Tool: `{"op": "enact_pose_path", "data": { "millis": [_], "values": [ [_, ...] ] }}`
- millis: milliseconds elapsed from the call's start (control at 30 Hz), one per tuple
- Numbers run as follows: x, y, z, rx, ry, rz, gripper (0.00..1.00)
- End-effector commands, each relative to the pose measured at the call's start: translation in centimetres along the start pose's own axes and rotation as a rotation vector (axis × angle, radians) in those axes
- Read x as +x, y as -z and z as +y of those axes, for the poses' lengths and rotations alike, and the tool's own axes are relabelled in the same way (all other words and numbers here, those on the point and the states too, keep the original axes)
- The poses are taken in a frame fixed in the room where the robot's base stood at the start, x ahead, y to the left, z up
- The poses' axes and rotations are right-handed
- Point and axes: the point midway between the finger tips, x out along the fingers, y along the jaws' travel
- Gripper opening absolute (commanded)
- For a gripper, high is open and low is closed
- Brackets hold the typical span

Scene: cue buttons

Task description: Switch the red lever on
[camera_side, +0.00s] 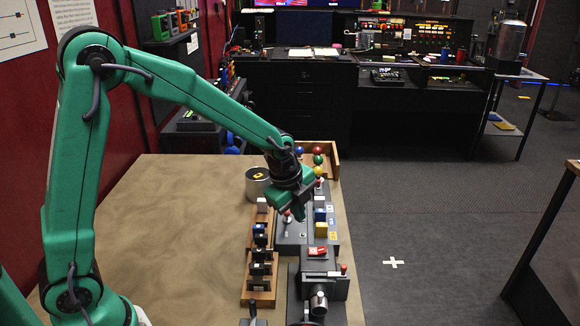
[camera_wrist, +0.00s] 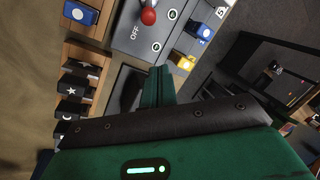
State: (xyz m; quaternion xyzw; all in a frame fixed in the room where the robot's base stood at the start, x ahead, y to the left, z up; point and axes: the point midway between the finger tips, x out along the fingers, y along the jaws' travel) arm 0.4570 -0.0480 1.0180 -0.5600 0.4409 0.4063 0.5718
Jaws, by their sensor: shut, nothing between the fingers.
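The red lever shows in the wrist view as a red ball knob (camera_wrist: 148,16) on a metal stem, at the top edge of the picture. It stands on a grey panel (camera_wrist: 128,38) with the word OFF printed beside it. In the side view a small red knob (camera_side: 287,213) shows just left of my gripper's tip, partly hidden by it. My gripper (camera_side: 300,214) is shut and empty, low over the grey panel. In the wrist view its closed fingers (camera_wrist: 158,82) point at the panel, apart from the knob.
Blue (camera_wrist: 199,30) and yellow (camera_wrist: 183,62) blocks sit right of the lever. A wooden rack (camera_wrist: 88,50) with black symbol blocks lies to the left. A metal can (camera_side: 257,184) and a wooden tray of coloured balls (camera_side: 331,160) stand behind. The table's left side is clear.

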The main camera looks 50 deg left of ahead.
Motion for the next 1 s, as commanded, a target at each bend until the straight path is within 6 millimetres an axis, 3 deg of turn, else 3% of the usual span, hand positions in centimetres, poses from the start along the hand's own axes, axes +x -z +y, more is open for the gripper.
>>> {"op": "enact_pose_path", "data": {
  "millis": [367,600,1000],
  "values": [
    [4.8,0.0,0.0,-0.001,-0.001,0.0,0.0],
    [3.6,-2.8,-0.1,-0.003,0.0,-0.017,0.0],
    [3.3,-3.7,0.0,0.0,-0.002,-0.023,0.0]
  ]
}}
